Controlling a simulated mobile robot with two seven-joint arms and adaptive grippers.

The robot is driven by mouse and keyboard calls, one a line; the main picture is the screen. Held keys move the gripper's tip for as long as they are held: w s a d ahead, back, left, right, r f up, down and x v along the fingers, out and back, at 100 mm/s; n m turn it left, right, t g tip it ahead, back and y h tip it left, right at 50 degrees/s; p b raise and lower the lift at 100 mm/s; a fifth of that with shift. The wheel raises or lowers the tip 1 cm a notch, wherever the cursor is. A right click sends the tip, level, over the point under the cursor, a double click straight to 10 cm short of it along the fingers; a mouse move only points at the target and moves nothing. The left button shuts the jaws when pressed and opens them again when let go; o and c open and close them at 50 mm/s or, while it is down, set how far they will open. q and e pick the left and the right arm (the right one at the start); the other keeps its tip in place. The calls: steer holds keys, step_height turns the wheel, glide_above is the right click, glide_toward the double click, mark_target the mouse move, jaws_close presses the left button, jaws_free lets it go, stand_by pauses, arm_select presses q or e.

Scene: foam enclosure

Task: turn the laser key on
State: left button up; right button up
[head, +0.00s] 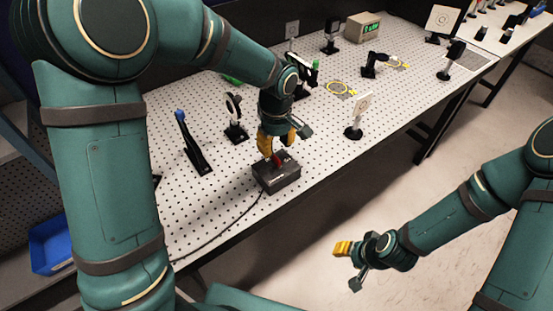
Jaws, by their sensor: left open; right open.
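A dark box (277,176) with a red key (277,161) on its top sits near the front edge of the perforated table. A cable runs from the box to the lower left. My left gripper (277,147), with yellow fingers, is right above the box, its fingertips close to the red key. It is open, and I cannot tell whether the fingers touch the key. My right gripper (342,248), also yellow-fingered, is open and empty, out over the floor in front of the table.
The perforated table (215,215) carries several optical mounts, including a blue-topped lever (181,117) left of the box and a white plate on a stand (358,114) to its right. A box with a green display (363,28) stands at the back. A blue bin (48,243) is at lower left.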

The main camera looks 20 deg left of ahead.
mark_target(276, 157)
arm_select(q)
step_height(276, 157, down, 6)
steer(key=shift+f+b, duration=0.1)
steer(key=shift+b, duration=0.2)
jaws_close()
